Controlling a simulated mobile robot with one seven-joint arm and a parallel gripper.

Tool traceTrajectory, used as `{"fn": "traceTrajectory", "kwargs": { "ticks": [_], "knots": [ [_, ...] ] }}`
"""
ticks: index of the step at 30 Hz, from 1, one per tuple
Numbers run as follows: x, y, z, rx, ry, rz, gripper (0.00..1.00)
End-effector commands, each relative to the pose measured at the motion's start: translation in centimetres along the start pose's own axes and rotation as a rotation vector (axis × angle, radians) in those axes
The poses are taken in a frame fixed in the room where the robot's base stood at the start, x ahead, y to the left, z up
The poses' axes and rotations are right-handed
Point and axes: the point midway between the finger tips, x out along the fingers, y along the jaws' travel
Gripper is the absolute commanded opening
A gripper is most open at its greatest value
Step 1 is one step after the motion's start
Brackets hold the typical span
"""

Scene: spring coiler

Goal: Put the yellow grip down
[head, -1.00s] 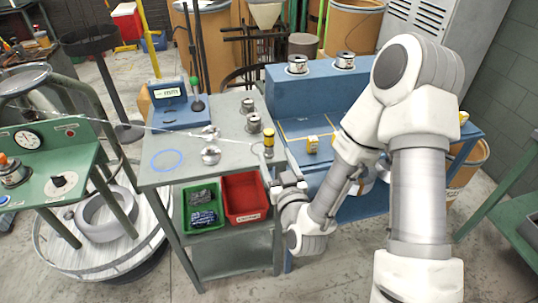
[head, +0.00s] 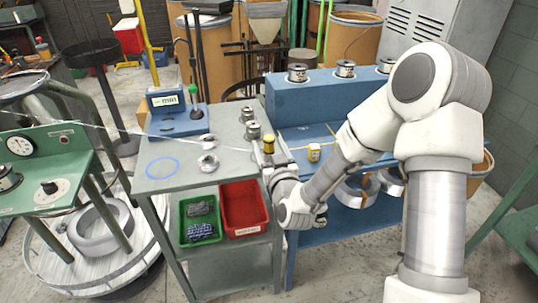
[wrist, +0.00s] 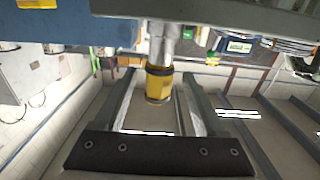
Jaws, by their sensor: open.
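My gripper (head: 272,164) is at the bench's right edge, beside the post and just below the grip. In the wrist view the fingers of my gripper (wrist: 157,95) stand apart, with gaps visible on both sides of the grip.
Metal spools (head: 253,131) and shiny round parts (head: 208,162) stand on the bench. A red bin (head: 243,207) and a green bin (head: 185,232) sit below. A blue bench (head: 330,112) adjoins on the right. A thin wire (head: 130,130) crosses the grey bench.

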Motion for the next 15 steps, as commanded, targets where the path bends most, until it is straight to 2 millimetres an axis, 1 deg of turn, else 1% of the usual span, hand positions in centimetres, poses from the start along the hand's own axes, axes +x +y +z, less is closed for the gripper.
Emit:
{"fn": "traceTrajectory", "kwargs": {
  "ticks": [1,3,6,10,15],
  "knots": [
    [0.8,0.2,0.3,0.002,0.001,0.002,0.72],
    [1.8,0.3,0.5,0.002,0.001,0.002,0.72],
    [2.9,0.2,0.3,0.001,0.002,0.000,0.72],
    [3.6,0.2,0.4,0.001,0.001,0.000,0.72],
    [3.6,0.2,0.4,0.000,0.000,0.000,0.72]
  ]
}}
